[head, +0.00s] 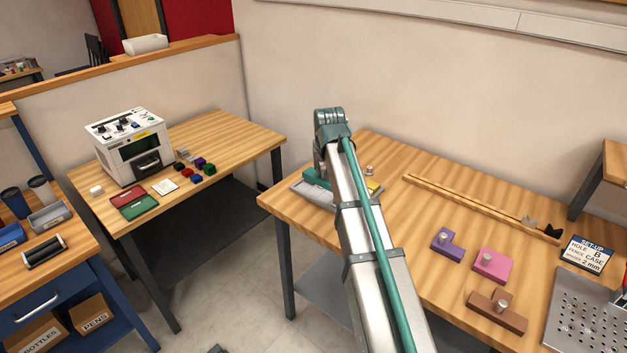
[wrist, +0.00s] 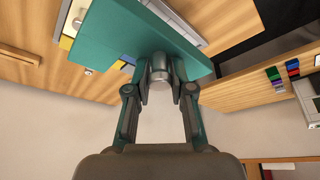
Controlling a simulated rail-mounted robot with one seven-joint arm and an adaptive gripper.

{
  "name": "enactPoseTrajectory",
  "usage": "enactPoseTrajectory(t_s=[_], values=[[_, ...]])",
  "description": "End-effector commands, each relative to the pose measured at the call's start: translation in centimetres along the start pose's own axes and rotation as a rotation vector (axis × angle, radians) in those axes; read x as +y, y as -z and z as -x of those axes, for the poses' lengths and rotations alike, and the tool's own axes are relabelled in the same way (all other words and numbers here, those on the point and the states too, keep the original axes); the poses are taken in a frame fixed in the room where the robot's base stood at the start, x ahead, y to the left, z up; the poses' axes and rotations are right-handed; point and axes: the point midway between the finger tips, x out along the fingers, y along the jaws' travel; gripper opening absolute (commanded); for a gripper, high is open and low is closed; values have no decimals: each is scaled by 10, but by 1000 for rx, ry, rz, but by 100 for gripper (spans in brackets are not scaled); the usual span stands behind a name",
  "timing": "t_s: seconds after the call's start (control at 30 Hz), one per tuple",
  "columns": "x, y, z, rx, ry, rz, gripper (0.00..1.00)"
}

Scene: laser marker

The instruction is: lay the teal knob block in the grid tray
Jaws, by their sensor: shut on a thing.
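The teal knob block (wrist: 130,35) fills the upper middle of the wrist view as a flat teal slab, tilted in the picture. My gripper (wrist: 160,75) is shut on its grey cylindrical knob. In the head view my arm hides most of the gripper, and a teal part, likely the block, shows at its left. The grid tray (head: 304,190) is a pale grey tray at the left end of the long table, partly behind my arm. Its pale rim also shows behind the block in the wrist view (wrist: 184,17). I cannot tell whether block and tray touch.
A yellow piece (head: 375,188) shows by the tray. Purple (head: 446,244), pink (head: 492,265) and brown (head: 496,312) knob blocks stand on the long table (head: 420,215), right of my arm. A wooden fence (head: 480,205) runs along the back. A white machine (head: 130,145) stands on the left table.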

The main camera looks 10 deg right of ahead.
Motion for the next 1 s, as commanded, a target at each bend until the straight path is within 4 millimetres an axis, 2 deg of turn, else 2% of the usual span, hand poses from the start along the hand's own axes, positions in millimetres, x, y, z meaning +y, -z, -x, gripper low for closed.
enactPoseTrajectory(t_s=[0.03,0.2,0.43,0.8,1.0], values=[[-4,15,-8,-3,0,1,0],[-12,40,-39,-3,0,1,0],[-18,49,-82,-1,0,0,0],[-22,56,-109,-2,0,0,0],[-22,43,-132,-1,0,0,0]])
